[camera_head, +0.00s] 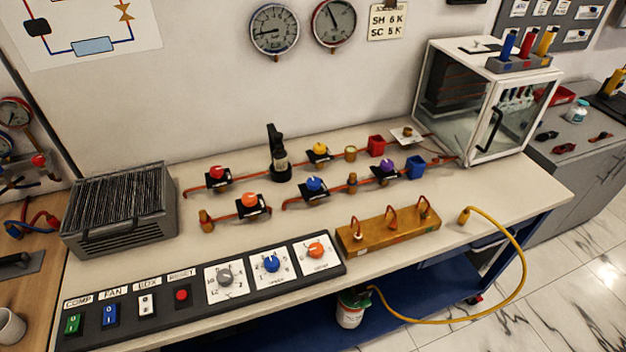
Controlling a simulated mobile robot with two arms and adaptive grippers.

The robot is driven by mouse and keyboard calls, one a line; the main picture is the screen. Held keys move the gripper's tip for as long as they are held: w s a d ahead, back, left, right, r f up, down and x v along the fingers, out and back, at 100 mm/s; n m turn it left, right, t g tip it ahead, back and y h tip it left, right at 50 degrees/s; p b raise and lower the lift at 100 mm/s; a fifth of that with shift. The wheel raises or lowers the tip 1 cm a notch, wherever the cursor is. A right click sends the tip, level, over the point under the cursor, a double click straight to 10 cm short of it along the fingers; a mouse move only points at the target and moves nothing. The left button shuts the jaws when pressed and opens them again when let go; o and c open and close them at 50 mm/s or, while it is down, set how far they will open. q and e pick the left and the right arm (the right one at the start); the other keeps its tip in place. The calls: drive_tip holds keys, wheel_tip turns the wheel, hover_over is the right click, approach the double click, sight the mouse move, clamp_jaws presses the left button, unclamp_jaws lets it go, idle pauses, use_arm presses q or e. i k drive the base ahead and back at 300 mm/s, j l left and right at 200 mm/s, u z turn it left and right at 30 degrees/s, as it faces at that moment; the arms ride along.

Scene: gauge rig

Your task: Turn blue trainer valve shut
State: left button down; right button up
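A blue knob (315,184) sits on a small black valve mount on the copper pipe line in the middle of the bench. A second, larger blue knob (271,264) with a white dial plate is on the black control panel at the front. I cannot read the exact setting of either blue knob. Neither of my grippers shows in the head view.
Neighbouring valves have orange (250,199), red (216,172), yellow (320,149) and purple (387,166) knobs. A brass manifold (388,230) stands in front. A black bottle-like part (279,158) rises behind. A finned condenser (121,212) and glass cabinet (484,100) flank the bench.

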sight(314, 183)
drive_tip(key=z, duration=0.4)
drive_tip(key=k+j+z, duration=0.1)
drive_tip(key=j+z, duration=0.3)
drive_tip(key=k+j+z, duration=0.2)
drive_tip(key=z, duration=0.15)
drive_tip(key=k+j+z, duration=0.2)
drive_tip(key=z, duration=0.2)
drive_tip(key=k+j, duration=0.2)
drive_tip(key=j, duration=0.15)
